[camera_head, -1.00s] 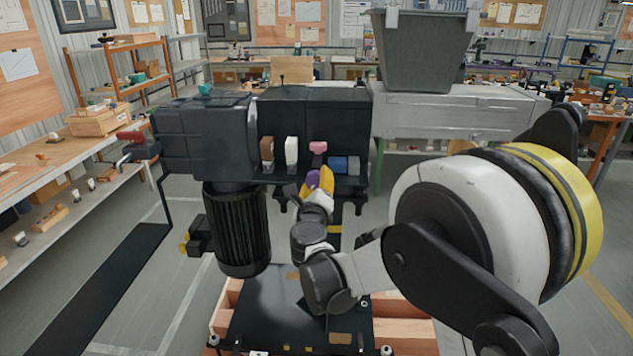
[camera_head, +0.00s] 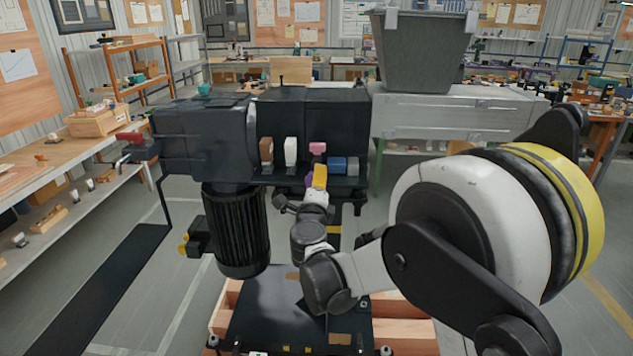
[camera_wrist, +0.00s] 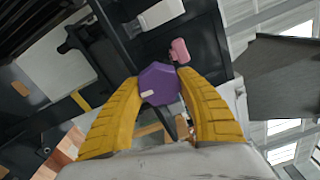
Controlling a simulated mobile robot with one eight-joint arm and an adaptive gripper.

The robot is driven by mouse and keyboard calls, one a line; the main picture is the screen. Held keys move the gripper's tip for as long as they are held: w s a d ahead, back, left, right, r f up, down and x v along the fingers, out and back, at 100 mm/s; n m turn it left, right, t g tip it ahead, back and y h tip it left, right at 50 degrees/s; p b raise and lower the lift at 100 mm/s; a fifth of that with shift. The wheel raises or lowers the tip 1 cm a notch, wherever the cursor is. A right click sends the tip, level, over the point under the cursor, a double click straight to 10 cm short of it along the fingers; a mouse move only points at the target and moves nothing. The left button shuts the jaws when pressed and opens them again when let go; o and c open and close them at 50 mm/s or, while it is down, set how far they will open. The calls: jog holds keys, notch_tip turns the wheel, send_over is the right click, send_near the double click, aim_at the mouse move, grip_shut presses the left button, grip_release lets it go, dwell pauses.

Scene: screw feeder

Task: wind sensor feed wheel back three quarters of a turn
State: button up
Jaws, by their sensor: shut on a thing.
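The feed wheel (camera_wrist: 158,86) is a purple, many-sided knob with a small pale mark on its face in the wrist view. My gripper (camera_wrist: 158,78) has its two yellow fingers on either side of it, with the tips touching its rim. In the head view my gripper (camera_head: 319,177) is at the front of the dark machine, below a pink part. Only a sliver of the purple wheel (camera_head: 309,181) shows there beside the yellow finger; the rest is hidden. I take this purple wheel to be the sensor feed wheel; no label is readable.
A pink part (camera_head: 317,148) sits just above the wheel. Brown (camera_head: 266,150) and white (camera_head: 291,151) parts stand to its left, a blue block (camera_head: 337,164) to its right. A black ribbed motor (camera_head: 236,228) hangs at lower left. A grey hopper (camera_head: 422,52) stands at upper right.

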jog(key=o, duration=1.2)
jog(key=shift+o, duration=0.2)
jog(key=s, duration=1.2)
jog(key=shift+a, duration=0.15)
